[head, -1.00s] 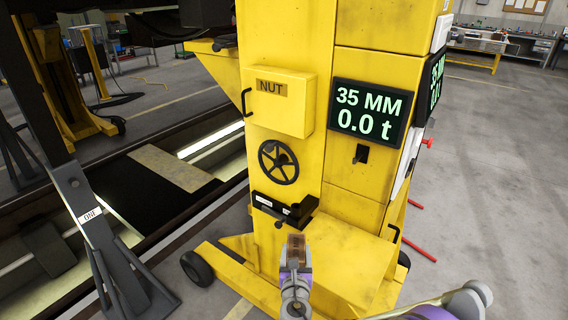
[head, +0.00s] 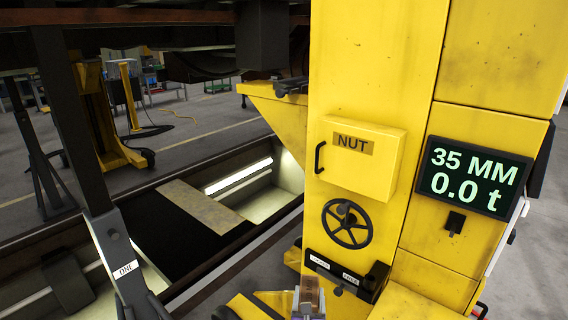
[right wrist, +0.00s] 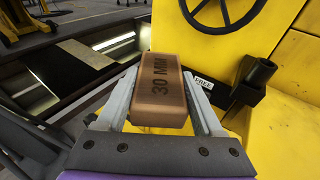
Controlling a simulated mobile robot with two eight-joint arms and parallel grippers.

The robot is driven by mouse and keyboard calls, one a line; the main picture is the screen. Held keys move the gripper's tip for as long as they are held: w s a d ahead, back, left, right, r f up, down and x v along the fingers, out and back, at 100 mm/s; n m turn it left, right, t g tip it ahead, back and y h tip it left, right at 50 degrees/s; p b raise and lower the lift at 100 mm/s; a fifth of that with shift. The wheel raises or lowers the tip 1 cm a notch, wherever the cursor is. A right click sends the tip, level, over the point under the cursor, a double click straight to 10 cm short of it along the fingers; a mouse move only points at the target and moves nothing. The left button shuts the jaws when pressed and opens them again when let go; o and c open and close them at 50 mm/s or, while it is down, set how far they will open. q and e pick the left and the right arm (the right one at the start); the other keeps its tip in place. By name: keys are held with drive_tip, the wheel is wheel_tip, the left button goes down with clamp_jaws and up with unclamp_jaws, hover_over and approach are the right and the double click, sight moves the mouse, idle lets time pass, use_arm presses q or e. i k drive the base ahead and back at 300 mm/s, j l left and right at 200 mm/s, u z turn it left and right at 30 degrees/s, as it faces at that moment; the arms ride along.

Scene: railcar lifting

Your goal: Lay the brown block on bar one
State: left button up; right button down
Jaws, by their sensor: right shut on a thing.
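The brown block (right wrist: 160,92), marked 30 MM, is held between the two fingers of my right gripper (right wrist: 165,110) in the right wrist view. In the head view the block (head: 310,292) shows small at the bottom edge, in my right gripper (head: 309,302), in front of the yellow column. A dark grey stand (head: 108,240) with a post and a label ONE (head: 126,268) stands at the left in the head view. Its feet are cut off by the frame. I cannot tell which part is bar one. My left gripper is not in view.
The yellow lifting column (head: 375,60) has a NUT box (head: 360,160), a black handwheel (head: 347,223), a black holder (head: 345,275) and a screen (head: 473,177) reading 35 MM and 0.0 t. A pit (head: 215,215) lies between stand and column. The dark railcar underside (head: 180,42) hangs above.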

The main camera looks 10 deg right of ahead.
sight(299, 80)
drive_tip(key=i+j, duration=1.4)
drive_tip(key=k+j+u, duration=0.05)
drive_tip(key=j, duration=0.1)
